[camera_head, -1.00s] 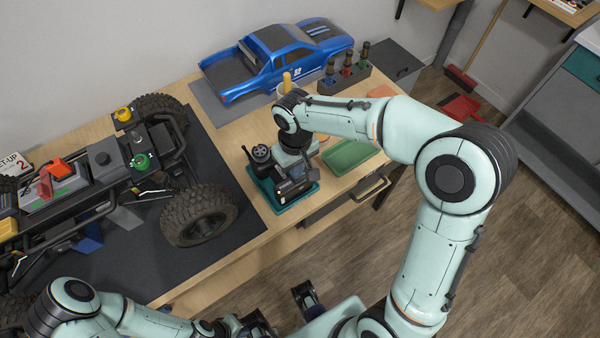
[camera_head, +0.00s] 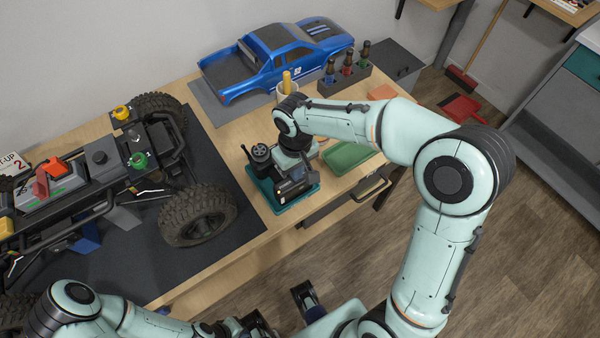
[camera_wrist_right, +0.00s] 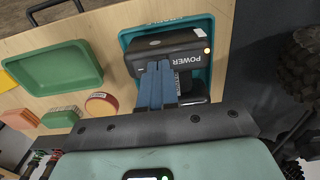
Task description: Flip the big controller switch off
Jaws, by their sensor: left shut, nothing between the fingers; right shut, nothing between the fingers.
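The black controller (camera_wrist_right: 170,52) lies in a teal tray (camera_wrist_right: 128,38) in the right wrist view, with a "POWER" label and a lit orange light. In the head view its round wheel (camera_head: 262,153) shows, with the rest largely hidden under my right arm. My right gripper (camera_wrist_right: 160,72) is shut and empty. Its blue fingertips are over or against the controller's casing; I cannot tell whether they touch. The fingers cover part of the casing, and I cannot make out the switch's position. My left gripper (camera_head: 262,327) is shut and empty at the bottom edge of the head view.
A green tray (camera_head: 350,156) is beside the controller's tray. The crawler chassis (camera_head: 100,180) stands on a dark mat at the left. A blue truck body (camera_head: 275,60) and a bottle holder (camera_head: 345,80) are at the back. Bare wood lies along the table's front edge.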

